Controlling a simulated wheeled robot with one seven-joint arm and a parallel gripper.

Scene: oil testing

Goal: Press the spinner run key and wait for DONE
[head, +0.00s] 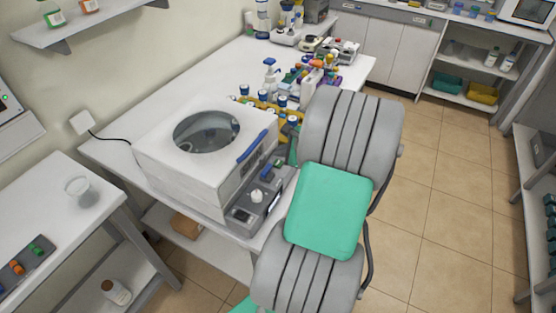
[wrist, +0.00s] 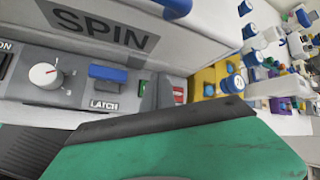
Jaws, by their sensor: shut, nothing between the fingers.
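The spinner (head: 170,165) is a white box with a round window in its lid and a blue handle, standing on the bench. Its front panel in the wrist view (wrist: 45,92) has a white knob (wrist: 44,75), a blue latch (wrist: 107,74), a small green key (wrist: 144,88) and a red key or display (wrist: 180,95). My gripper (wrist: 158,92) is shut and empty; its grey tip appears between the green and red parts, close to the panel. I cannot tell whether it touches the green key. No DONE text is readable.
A yellow rack (wrist: 206,82) with blue-capped bottles stands right beside the spinner, close to my gripper. More bottles and small devices stand farther back on the bench (head: 215,75). A side table (head: 95,215) with a beaker is at left. The tiled floor at right is clear.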

